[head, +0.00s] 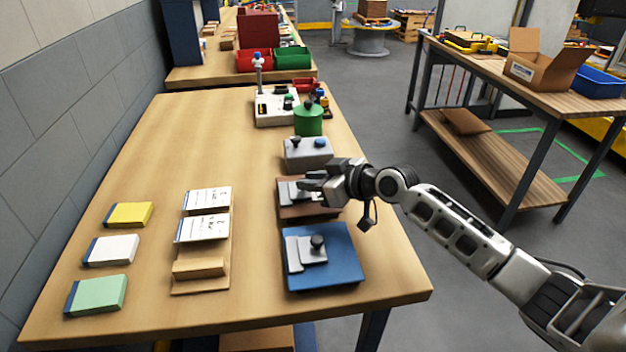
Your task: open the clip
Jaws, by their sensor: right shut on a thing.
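A brown base (290,211) lies on the table near its right edge, with a grey metal clip (287,193) on top. My right gripper (312,184) reaches in from the right, low over this base. It is shut on the clip; its fingers hide the part they hold. Nearer, a blue base (337,268) carries a similar grey clip (304,252) with a dark round knob (317,242). My left gripper is not in view.
A grey box with knobs (307,153) stands just behind the brown base, with a green cylinder (308,120) beyond. A wooden holder with white cards (203,229) and yellow, white and green blocks (97,294) lie left.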

